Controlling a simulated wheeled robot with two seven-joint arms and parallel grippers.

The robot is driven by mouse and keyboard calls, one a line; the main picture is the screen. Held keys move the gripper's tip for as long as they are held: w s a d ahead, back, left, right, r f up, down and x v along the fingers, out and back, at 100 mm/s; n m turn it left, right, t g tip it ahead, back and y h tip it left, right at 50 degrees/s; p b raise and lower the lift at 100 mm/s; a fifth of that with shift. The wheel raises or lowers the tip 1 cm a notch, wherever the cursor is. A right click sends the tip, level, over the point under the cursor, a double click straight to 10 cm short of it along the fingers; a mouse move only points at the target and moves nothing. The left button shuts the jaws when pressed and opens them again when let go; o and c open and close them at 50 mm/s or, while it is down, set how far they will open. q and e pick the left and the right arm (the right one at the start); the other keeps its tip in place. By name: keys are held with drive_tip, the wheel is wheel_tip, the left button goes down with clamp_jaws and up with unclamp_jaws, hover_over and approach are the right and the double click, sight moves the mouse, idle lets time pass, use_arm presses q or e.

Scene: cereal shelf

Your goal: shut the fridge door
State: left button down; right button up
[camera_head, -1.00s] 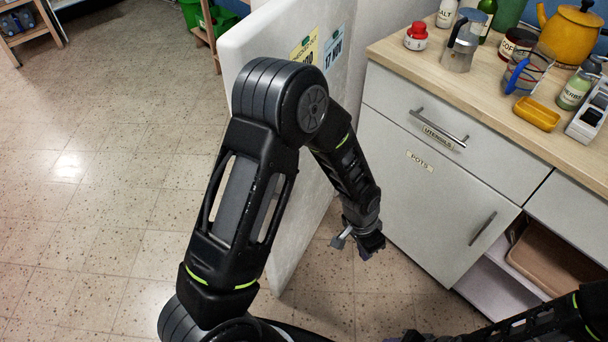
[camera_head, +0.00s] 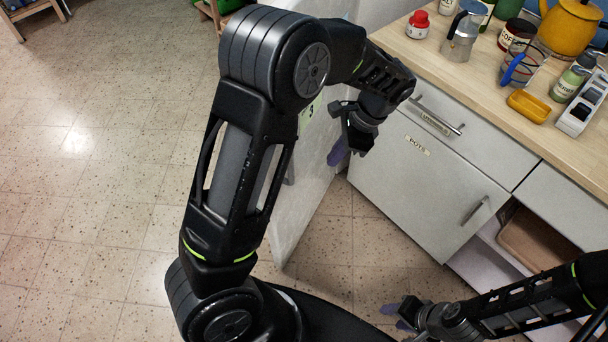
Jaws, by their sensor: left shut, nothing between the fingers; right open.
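The fridge door (camera_head: 312,218) is a white upright panel standing open, edge toward me, between my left arm and the counter. My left arm covers much of it, including most of the papers on its right-hand face. My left gripper (camera_head: 337,156) is shut and empty, in front of that right-hand face near the cabinet's left corner. Whether it touches the door I cannot tell. My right gripper (camera_head: 392,315) is open and empty, low over the floor at the bottom right. The fridge body is not visible.
A white cabinet (camera_head: 415,190) with a wooden counter (camera_head: 440,75) stands on the right. Jars, a moka pot (camera_head: 462,35) and a yellow kettle (camera_head: 570,25) crowd the counter. Tiled floor (camera_head: 100,200) lies clear at the left.

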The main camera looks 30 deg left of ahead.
use_arm(q)
drive_tip(key=s+a+f+p, duration=0.2)
drive_tip(key=s+a+f, duration=0.2)
drive_tip(key=f, duration=0.5)
drive_tip(key=shift+a, duration=1.15)
drive_tip(key=shift+a+r, duration=0.1)
drive_tip(key=shift+a, duration=0.05)
